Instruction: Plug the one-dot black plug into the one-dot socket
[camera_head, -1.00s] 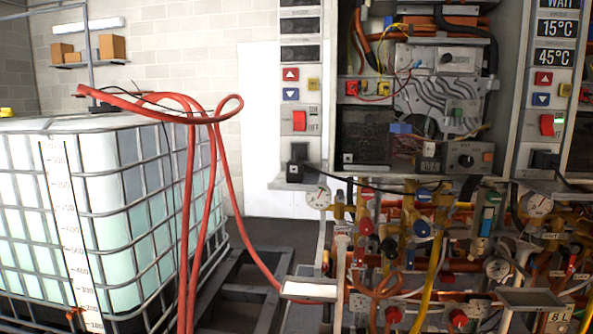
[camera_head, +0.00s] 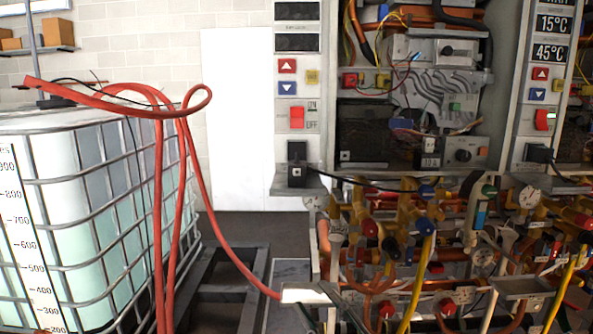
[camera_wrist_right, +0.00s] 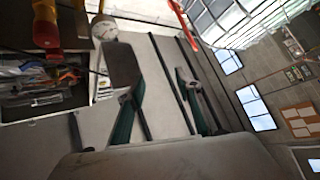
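A black plug (camera_head: 297,160) stands upright at the foot of the left heater's control panel, with a black cable running right from it. A small white mark shows on its front, too small to count dots. A second black plug (camera_head: 538,153) sits at the right heater's panel. A small white square label (camera_head: 346,156) shows on the dark lower left of the open heater housing; I cannot make out a socket hole. My right gripper (camera_head: 316,319) is at the bottom edge, well below the first plug. Its fingers are apart and empty in the right wrist view (camera_wrist_right: 162,108). My left gripper is not visible.
Pipes, valves and gauges (camera_head: 430,230) crowd the space below the heaters. A pale plate (camera_head: 305,293) juts out near my right gripper. Red hoses (camera_head: 165,220) hang before a caged water tank (camera_head: 80,210) at left. A shelf lip (camera_head: 300,188) lies under the first plug.

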